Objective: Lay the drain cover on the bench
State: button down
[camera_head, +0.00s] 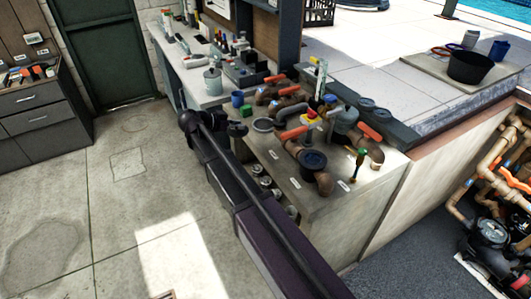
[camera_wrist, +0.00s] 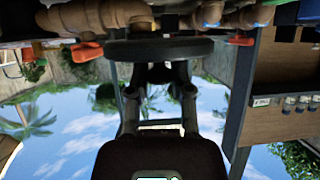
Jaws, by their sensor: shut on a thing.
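My gripper (camera_head: 241,130) is at the left edge of the bench (camera_head: 375,187), beside the crowded pipework. In the wrist view my gripper (camera_wrist: 160,78) is shut on a dark round disc, the drain cover (camera_wrist: 160,48), seen nearly edge-on. In the head view the drain cover (camera_head: 263,124) appears as a small grey disc just right of the fingers, level with the bench's left part. I cannot tell whether it touches the bench top. The fingers hide part of its near edge.
Brown pipes with red handles (camera_head: 294,133) and a dark round cap (camera_head: 312,160) crowd the bench top. A screwdriver (camera_head: 361,157) stands near its right end. Cans (camera_head: 265,181) sit on a shelf below. A grey canister (camera_head: 212,81) stands on the counter behind.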

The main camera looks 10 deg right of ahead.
jog(key=s+a+f+b, duration=0.2)
jog(key=a+f+b, duration=0.4)
jog(key=f+b, duration=0.1)
jog(key=shift+s+f+m+g, duration=0.35)
jog(key=shift+f+m+g, duration=0.05)
jog(key=shift+f, duration=0.2)
send_over(266, 143)
jog(key=s+a, duration=0.1)
jog(key=a, duration=0.3)
jog(key=shift+s+d, duration=0.1)
jog(key=shift+s, duration=0.1)
jog(key=shift+w+d, duration=0.15)
jog(key=shift+d, duration=0.35)
jog(key=d, duration=0.2)
jog(key=w+d, duration=0.1)
jog(key=shift+f+b, duration=0.3)
jog(key=shift+b, duration=0.05)
jog(key=shift+a+f+b, duration=0.15)
jog(key=shift+f+b, duration=0.35)
